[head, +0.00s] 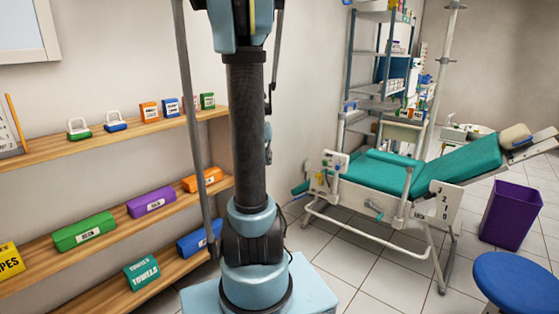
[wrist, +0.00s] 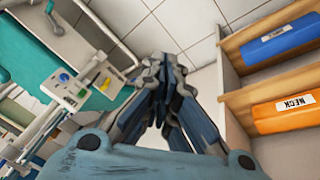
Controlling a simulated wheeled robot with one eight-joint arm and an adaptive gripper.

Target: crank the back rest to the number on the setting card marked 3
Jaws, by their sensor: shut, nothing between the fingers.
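The reclining chair has teal padding (head: 385,172) and a raised back rest (head: 462,160). A crank with a teal handle (head: 373,209) is on its near side. A white plate (head: 445,206) with a column of numbers is beside the back rest joint; I cannot tell which number is indicated. In the wrist view my gripper (wrist: 163,62) is shut and empty, above the floor between the chair's padding (wrist: 70,35) and the shelves. I cannot make out a setting card marked 3.
Wooden shelves (head: 110,222) at the left hold labelled boxes, including a green one (head: 84,231). A purple bin (head: 510,214) and a blue stool (head: 518,283) stand at the right. A metal rack (head: 383,60) is behind the chair. Tiled floor is clear before the chair.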

